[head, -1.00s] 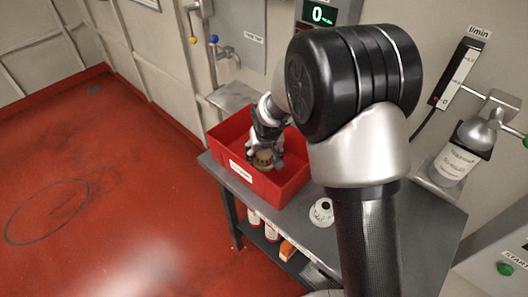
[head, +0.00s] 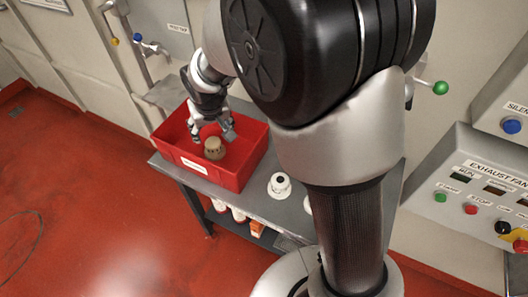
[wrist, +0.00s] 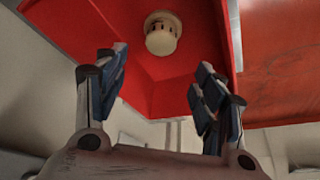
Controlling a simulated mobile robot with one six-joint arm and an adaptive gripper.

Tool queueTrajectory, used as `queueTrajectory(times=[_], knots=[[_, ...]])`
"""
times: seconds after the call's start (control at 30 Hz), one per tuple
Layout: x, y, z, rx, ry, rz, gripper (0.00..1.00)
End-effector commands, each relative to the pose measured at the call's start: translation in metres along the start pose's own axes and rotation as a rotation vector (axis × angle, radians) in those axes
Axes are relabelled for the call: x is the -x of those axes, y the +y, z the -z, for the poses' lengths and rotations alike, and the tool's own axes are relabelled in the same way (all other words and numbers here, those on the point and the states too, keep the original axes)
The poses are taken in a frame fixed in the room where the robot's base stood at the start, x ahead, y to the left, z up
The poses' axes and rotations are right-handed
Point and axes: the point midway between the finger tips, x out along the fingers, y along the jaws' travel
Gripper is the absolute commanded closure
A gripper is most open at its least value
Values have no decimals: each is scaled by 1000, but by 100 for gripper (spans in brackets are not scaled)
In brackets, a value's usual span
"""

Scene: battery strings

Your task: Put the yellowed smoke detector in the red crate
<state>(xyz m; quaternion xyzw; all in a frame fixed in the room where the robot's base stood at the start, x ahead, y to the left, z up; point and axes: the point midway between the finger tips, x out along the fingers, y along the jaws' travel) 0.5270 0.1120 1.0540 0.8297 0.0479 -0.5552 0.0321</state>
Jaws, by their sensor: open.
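The yellowed smoke detector (head: 214,148) is a small tan round piece inside the red crate (head: 243,173) in the head view. In the wrist view the detector (wrist: 163,37) sits against the red inside of the crate (wrist: 172,75), and looks cream with dark slots. My gripper (head: 212,130) is over the crate, just above and behind the detector. In the wrist view my gripper (wrist: 158,78) has its fingers spread with nothing between them, and the detector lies beyond the fingertips, apart from them.
The crate stands on a grey bench (head: 300,222). Bottles (head: 238,215) stand on the shelf below. A control panel (head: 480,190) is at the right wall. Red floor lies open at left.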

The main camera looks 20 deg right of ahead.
Motion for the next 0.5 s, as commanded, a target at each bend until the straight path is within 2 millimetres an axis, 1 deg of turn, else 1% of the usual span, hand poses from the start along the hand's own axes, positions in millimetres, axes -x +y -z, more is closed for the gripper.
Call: queueTrajectory(times=[0.07,0.13,0.17,0.2,0.27,0.3,0.37,0.4,0.47,0.5], knots=[[14,6,-2,-6,5,-3,37],[35,14,-7,-15,10,-8,37],[47,19,-10,-20,12,-11,37],[65,26,-17,-27,14,-16,37],[93,37,-31,-38,17,-23,37],[111,44,-42,-45,18,-27,37],[136,54,-61,-56,18,-33,37],[151,59,-74,-63,18,-36,37],[172,66,-96,-71,18,-40,37],[184,70,-112,-78,18,-42,37]])
